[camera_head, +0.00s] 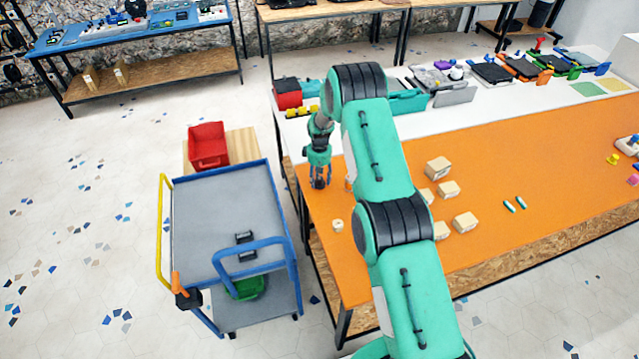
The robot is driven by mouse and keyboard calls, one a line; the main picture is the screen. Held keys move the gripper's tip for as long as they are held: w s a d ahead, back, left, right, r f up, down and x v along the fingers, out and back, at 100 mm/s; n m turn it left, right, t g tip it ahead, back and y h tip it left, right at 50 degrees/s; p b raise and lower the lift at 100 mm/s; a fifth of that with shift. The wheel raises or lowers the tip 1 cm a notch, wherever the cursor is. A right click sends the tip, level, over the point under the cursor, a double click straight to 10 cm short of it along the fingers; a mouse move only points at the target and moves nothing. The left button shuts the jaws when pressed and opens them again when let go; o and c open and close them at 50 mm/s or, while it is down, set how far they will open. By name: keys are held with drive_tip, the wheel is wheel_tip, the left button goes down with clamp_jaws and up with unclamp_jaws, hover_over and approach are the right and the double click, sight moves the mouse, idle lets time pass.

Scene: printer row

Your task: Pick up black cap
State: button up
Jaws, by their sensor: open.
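My gripper (319,184) points down over the left end of the orange table mat (334,262), near its left edge. Its fingers are apart. I cannot make out a black cap for certain; the fingers hide the spot right below them, and whether anything lies between them is too small to tell. Two small dark objects (245,238) lie on the grey top of the cart, to the left of and nearer than my gripper; what they are is unclear.
A small cream-coloured piece (338,225) lies near my gripper. Several cardboard boxes (438,166) stand right of my arm. The blue-framed cart (215,205) stands close beside the table. A red bin (208,146) is behind it. Printers (490,73) line the back.

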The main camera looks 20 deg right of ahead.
sight(319, 178)
drive_tip(key=c, duration=1.2)
drive_tip(key=shift+o, duration=0.2)
drive_tip(key=shift+r, duration=0.2)
drive_tip(key=shift+r, duration=1.65)
drive_tip(key=s, duration=0.5)
drive_tip(key=s+a+r, duration=0.1)
drive_tip(key=s, duration=0.4)
drive_tip(key=s+b, duration=0.1)
drive_tip(key=s, duration=0.5)
drive_tip(key=shift+a+r, duration=0.2)
